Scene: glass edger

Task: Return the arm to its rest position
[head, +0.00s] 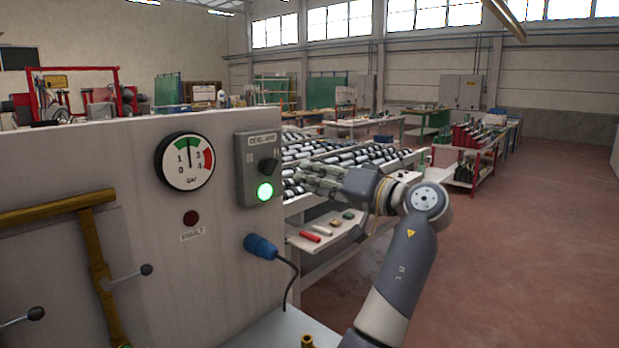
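The machine panel (120,225) fills the left, with a pressure gauge (186,161), a dark red lamp (190,218), a blue plug (261,246) and yellow pipes (60,208). Behind the gripper are a roller table (385,155) and a shelf with small blocks (322,243). Open floor (530,250) lies right.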

